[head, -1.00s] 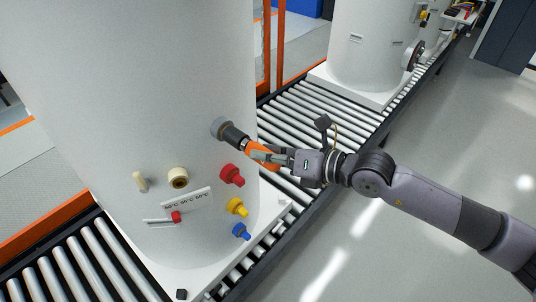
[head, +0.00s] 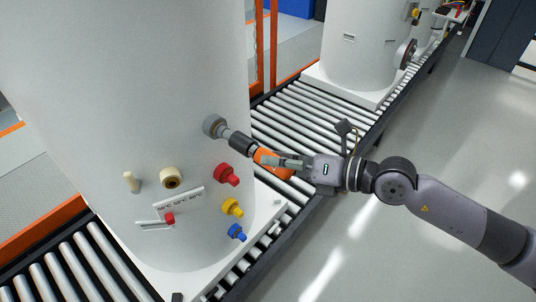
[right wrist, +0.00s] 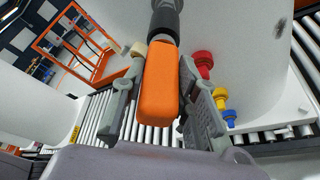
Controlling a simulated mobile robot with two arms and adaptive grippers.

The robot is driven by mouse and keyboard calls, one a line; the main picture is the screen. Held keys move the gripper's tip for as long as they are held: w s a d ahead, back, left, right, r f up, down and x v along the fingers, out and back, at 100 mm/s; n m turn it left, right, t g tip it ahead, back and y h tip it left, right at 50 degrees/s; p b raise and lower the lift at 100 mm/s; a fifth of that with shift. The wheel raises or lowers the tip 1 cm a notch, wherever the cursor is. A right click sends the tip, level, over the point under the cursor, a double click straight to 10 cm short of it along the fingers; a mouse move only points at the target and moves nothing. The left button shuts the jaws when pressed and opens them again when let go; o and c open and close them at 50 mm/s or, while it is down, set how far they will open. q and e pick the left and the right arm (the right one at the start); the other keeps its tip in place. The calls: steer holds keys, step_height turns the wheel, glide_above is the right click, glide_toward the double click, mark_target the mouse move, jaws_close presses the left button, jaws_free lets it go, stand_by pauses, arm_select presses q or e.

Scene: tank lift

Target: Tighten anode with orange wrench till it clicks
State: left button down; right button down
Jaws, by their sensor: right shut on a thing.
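The orange wrench (head: 270,161) points toward the tank, its dark head (head: 240,143) lined up with the grey round anode fitting (head: 213,126) on the tank's side. A short grey piece shows between head and fitting; I cannot tell whether the wrench is seated on the anode. My right gripper (head: 288,163) is shut on the orange handle. The right wrist view shows the handle (right wrist: 158,88) between both fingers, with the dark shaft (right wrist: 166,18) running up from it. My left gripper is not in view.
The white tank (head: 130,70) stands on a roller conveyor (head: 300,135). Red (head: 227,174), yellow (head: 232,208) and blue (head: 237,232) fittings stick out below the wrench. A second tank (head: 360,50) stands farther back. The floor at right is clear.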

mark_target(293, 171)
steer(key=shift+s+d+b, duration=0.2)
steer(key=shift+s+d, duration=0.25)
steer(key=shift+d, duration=0.15)
steer(key=shift+s+d+b, duration=0.15)
steer(key=shift+s+d, duration=0.25)
steer(key=shift+d, duration=0.2)
steer(key=shift+s+d+f, duration=0.1)
steer(key=shift+s+d, duration=0.05)
steer(key=shift+d, duration=0.1)
steer(key=s+d+b, duration=0.5)
steer(key=d+b, duration=0.2)
steer(key=shift+s+d+b, duration=0.3)
steer(key=shift+b, duration=0.05)
steer(key=shift+a, duration=0.1)
